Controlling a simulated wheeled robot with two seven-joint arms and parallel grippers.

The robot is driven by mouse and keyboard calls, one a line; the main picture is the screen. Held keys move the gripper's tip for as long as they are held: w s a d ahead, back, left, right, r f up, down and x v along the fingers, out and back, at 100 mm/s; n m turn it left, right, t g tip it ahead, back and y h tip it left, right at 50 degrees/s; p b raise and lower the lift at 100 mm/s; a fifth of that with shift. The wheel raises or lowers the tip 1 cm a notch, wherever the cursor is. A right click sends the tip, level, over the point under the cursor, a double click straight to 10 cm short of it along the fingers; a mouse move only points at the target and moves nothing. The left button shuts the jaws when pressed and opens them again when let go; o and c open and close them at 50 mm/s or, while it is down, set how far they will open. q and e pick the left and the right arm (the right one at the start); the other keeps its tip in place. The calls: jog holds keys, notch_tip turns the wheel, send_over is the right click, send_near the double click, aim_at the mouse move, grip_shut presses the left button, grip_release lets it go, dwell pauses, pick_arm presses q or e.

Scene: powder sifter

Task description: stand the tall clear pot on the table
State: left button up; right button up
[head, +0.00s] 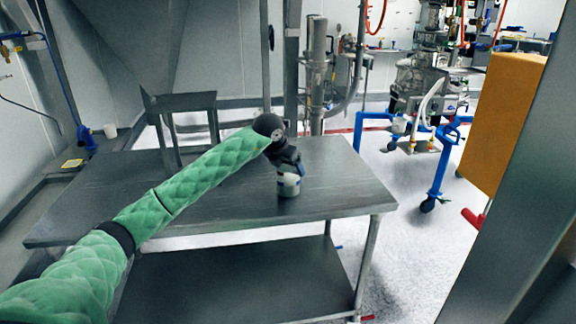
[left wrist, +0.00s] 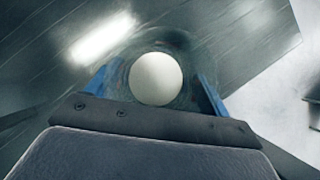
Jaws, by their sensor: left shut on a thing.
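The tall clear pot (head: 289,186) is at the right part of the dark metal table (head: 235,203), upright, with whitish stuff or a white part showing in it. My left gripper (head: 288,171) is above it and shut on it. In the left wrist view the pot (left wrist: 156,79) shows as a pale round disc with a clear wall around it, between the two blue fingers of my left gripper (left wrist: 155,98). Whether its base touches the table top or hangs just above it, I cannot tell. My right gripper is not in view.
A small dark stand (head: 180,103) rises at the table's back left. The table top around the pot is clear, with its front right corner close by. A lower shelf (head: 240,278) lies below. A blue frame on wheels (head: 437,165) and an orange panel (head: 503,120) stand to the right.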

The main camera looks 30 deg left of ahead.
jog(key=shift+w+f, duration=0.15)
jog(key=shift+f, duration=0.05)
pick_arm(q)
jog(key=shift+f, duration=0.1)
jog(key=o, duration=0.9)
jog(key=shift+o, duration=0.9)
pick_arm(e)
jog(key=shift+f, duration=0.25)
pick_arm(q)
jog(key=b+v, duration=0.2)
jog(key=v, duration=1)
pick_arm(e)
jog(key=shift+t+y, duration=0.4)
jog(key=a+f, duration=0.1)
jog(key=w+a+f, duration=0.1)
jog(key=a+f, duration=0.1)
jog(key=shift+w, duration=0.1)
